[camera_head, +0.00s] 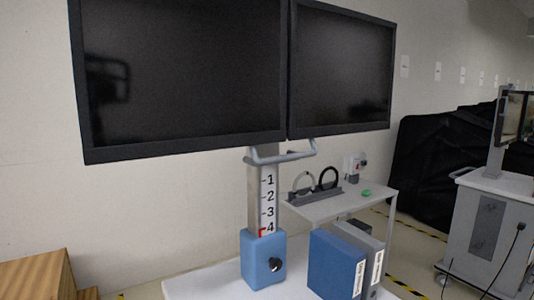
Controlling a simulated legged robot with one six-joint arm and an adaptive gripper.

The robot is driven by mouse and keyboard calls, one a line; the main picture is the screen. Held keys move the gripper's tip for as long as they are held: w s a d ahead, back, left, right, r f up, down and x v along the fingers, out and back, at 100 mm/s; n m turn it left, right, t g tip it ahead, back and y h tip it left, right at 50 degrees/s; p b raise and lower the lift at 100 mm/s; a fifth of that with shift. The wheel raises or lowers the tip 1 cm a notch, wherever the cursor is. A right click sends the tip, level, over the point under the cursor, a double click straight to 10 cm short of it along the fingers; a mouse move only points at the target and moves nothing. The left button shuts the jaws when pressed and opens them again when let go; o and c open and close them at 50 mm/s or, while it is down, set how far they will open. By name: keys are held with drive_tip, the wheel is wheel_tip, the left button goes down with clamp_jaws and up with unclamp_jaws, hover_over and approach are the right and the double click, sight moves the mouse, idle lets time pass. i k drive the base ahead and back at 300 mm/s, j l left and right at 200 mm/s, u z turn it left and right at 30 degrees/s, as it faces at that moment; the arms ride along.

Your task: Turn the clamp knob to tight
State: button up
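A small dark round knob (276,265) sits on the front of a blue clamp block (256,268). I cannot tell from here whether the knob is tight or loose. The block is around the lower part of a grey upright column (254,190). A scale (269,205) numbered 1 to 4 from top to bottom runs down the column, with a red mark beside the 4, just above the block. My gripper does not show in this view.
Two large dark monitors (180,75) hang above the column, with a grey handle bar (280,157) below them. Blue and grey binders (337,266) stand right of the block on the white cart top (200,287). A side table (345,203) stands behind; another cart (480,235) stands far right.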

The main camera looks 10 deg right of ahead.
sight(276, 265)
drive_tip(key=k+l+u, duration=0.15)
drive_tip(key=k, duration=0.45)
drive_tip(key=k+l+u, duration=0.1)
drive_tip(key=k, duration=0.45)
drive_tip(key=i+l+u, duration=0.15)
drive_tip(key=i+u, duration=0.3)
drive_tip(key=i, duration=0.15)
